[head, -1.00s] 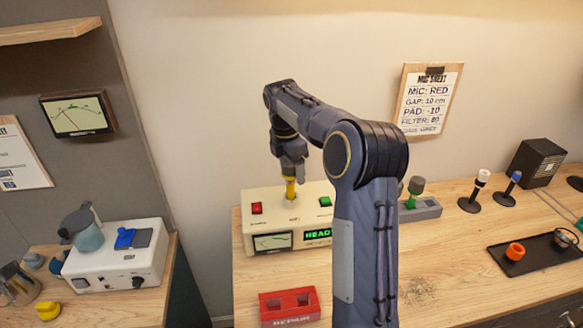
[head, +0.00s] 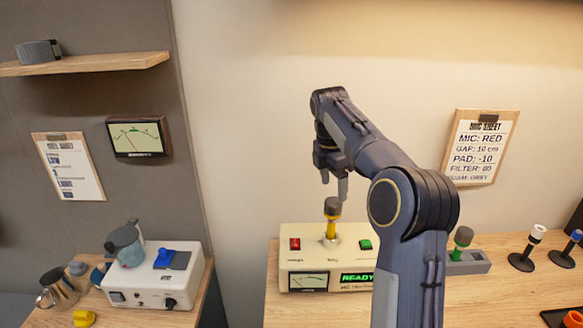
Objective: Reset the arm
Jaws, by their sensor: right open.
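My right arm comes in from the lower right and bends at a high elbow. Its gripper (head: 333,188) points down, open and empty, a little above a yellow tube with a dark grey cap (head: 331,222). The tube stands upright in the top of a cream amp box (head: 310,258) with a red button, a green button, a meter and a lit READY display. Part of the box's right side is hidden behind my arm. My left gripper is not in view.
A grey holder (head: 468,263) with a green tube stands right of my arm, near two microphones (head: 530,246). At left, a white machine (head: 150,284) with a jug sits on another counter. A wooden shelf (head: 90,64) juts from the wall. The air left of the gripper is free.

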